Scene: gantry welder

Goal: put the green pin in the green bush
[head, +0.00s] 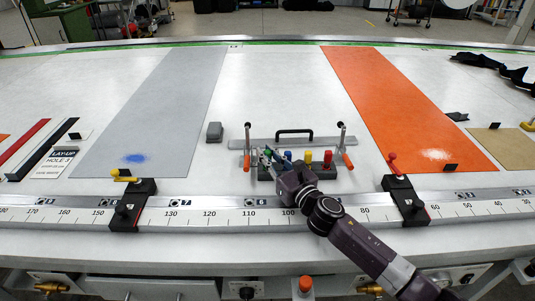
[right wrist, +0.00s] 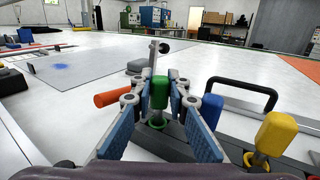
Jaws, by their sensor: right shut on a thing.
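The green pin (right wrist: 160,88) stands upright between the fingertips of my right gripper (right wrist: 160,97), which is shut on its head. The green bush (right wrist: 157,123) shows as a green ring directly below the pin. The pin's lower part lines up with the ring; I cannot tell how deep it sits. In the head view my right gripper (head: 269,156) is at the left end of the dark pin block (head: 345,174), and hides most of the green pin and the bush. My left gripper is not in view.
To the right of the green pin stand a blue pin (right wrist: 212,110), a yellow pin (right wrist: 276,134) and a red pin (head: 328,156). A black handle (head: 294,131) and two upright clamps with orange grips (head: 247,162) are close by. A grey box (head: 214,132) stands to the left.

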